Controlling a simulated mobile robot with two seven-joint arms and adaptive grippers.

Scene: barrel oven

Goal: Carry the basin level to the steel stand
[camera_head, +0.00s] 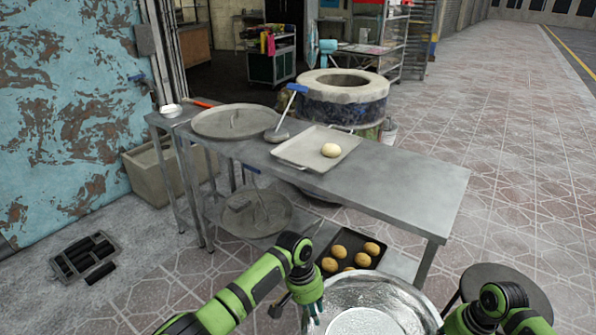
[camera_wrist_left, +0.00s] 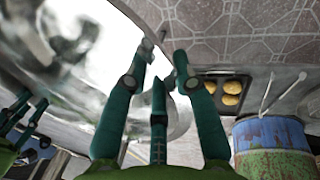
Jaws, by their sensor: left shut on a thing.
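The shiny metal basin (camera_head: 413,300) is at the bottom of the head view, cut off by the frame edge, with something white inside. Its rim looks roughly level. My left gripper (camera_head: 312,303) is shut on the basin's left rim. In the left wrist view its fingers (camera_wrist_left: 162,58) straddle the rim of the basin (camera_wrist_left: 65,55). My right arm reaches the basin's right side; its fingertips are hidden in the head view. A round grey stand (camera_head: 483,279) is behind my right arm, partly covered. I cannot tell whether it is the steel stand.
A long steel table (camera_head: 400,185) lies ahead, with a tray (camera_head: 300,152) holding a dough ball, and a round lid (camera_head: 225,121). A dark tray (camera_head: 378,262) of buns sits on its lower shelf. A barrel oven (camera_head: 345,105) stands behind. Paved floor at right is open.

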